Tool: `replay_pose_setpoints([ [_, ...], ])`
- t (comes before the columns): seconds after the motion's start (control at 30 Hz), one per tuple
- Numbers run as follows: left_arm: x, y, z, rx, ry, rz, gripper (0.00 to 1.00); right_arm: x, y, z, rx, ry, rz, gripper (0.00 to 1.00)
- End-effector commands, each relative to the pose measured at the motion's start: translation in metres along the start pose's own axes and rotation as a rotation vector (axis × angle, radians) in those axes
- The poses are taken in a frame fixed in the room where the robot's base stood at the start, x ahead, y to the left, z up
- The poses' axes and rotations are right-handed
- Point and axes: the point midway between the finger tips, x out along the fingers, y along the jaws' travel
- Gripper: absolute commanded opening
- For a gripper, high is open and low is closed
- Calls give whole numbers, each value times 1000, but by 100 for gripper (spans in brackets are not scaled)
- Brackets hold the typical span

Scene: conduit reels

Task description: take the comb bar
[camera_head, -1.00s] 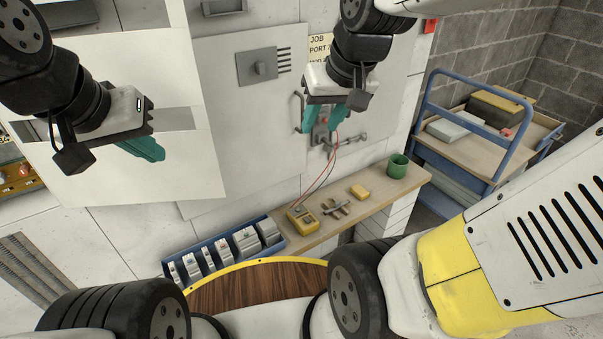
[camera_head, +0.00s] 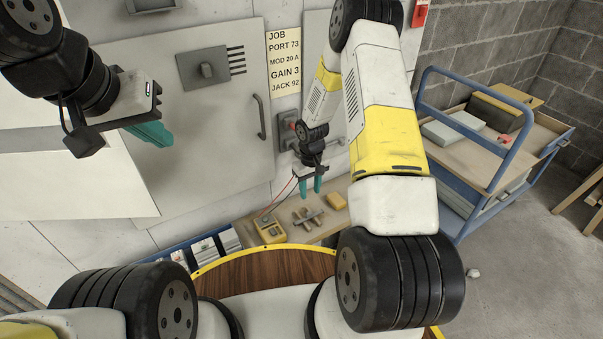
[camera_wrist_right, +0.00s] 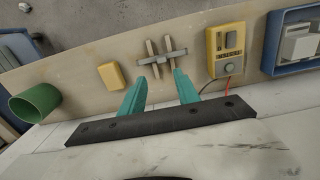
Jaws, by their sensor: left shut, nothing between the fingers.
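A grey bar, which I take for the comb bar (camera_head: 313,216), lies across two small wooden rests on the shelf. The bar also shows in the right wrist view (camera_wrist_right: 161,58), just beyond the fingertips. My right gripper (camera_head: 310,188) is open and empty above the bar, pointing down at it. In the right wrist view its teal fingers (camera_wrist_right: 157,75) are apart, with the bar between and ahead of the tips, not clearly touching. My left gripper (camera_head: 157,136) is shut and empty in front of the white panel at the left, far from the shelf.
On the shelf (camera_wrist_right: 75,85) are a yellow meter (camera_wrist_right: 226,50) with a red lead, a yellow block (camera_wrist_right: 111,75) and a green cup (camera_wrist_right: 36,103). A blue bin (camera_wrist_right: 292,42) holds white modules. A cabinet door (camera_head: 185,110) stands behind. A blue cart (camera_head: 480,140) is at right.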

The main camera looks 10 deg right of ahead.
Motion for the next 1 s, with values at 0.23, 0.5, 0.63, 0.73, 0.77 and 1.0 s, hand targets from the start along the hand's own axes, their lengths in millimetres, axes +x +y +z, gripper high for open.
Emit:
replay_pose_setpoints([
  [0.23, 0, 0, 0, 0, 0, 0, 0, 25, -3, 2, -11, -13, -7, 38],
  [0.5, 0, 0, 0, 0, 0, 0, 0, 49, -3, 3, -11, -14, -7, 38],
  [0.63, 0, 0, 0, 0, 0, 0, 0, 62, -3, 3, -10, -14, -7, 38],
  [0.73, 0, 0, 0, 0, 0, 0, 0, 72, -3, 4, -10, -14, -7, 38],
  [0.77, 0, 0, 0, 0, 0, 0, 0, 75, -3, 3, -10, -13, -7, 38],
  [1.0, 0, 0, 0, 0, 0, 0, 0, 96, -3, 4, -11, -14, -7, 38],
])
